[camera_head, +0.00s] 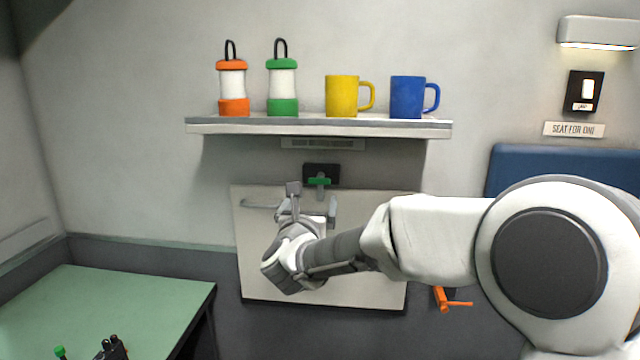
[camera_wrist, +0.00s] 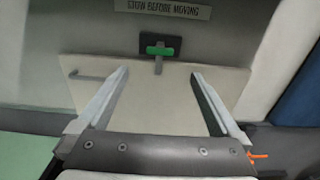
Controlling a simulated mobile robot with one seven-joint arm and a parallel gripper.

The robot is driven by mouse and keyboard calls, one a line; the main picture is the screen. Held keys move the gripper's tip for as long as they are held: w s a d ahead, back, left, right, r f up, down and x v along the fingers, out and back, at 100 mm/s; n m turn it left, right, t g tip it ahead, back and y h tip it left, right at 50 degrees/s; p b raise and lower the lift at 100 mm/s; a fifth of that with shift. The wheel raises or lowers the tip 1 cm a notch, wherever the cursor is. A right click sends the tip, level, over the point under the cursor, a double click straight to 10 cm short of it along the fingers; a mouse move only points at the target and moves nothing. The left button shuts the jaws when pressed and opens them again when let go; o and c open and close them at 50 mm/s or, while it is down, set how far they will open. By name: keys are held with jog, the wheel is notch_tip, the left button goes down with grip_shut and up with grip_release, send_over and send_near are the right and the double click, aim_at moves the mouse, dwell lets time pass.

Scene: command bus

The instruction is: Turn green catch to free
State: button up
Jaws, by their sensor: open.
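The green catch (camera_head: 319,181) is a small green bar on a dark plate (camera_head: 321,170), fixed to the wall just above the top edge of a pale panel (camera_head: 362,205). A grey tab hangs down from it over the panel. In the wrist view the green catch (camera_wrist: 160,50) lies level, ahead of and between my fingers. My gripper (camera_head: 312,197) is in front of the panel, a little below the catch. In the wrist view my gripper (camera_wrist: 158,85) has its fingers wide apart with nothing between them. It is apart from the catch.
A shelf (camera_head: 318,127) above holds two lanterns (camera_head: 232,80) and two mugs (camera_head: 342,95). The panel has a grey bar handle (camera_head: 260,205) at its upper left. An orange handle (camera_head: 446,300) is at lower right. A green table (camera_head: 105,305) stands at left.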

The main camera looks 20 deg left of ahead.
aim_at(319, 181)
jog(key=p+x, duration=0.1)
jog(key=x, duration=1)
jog(key=shift+w, duration=0.35)
jog(key=c, duration=1.4)
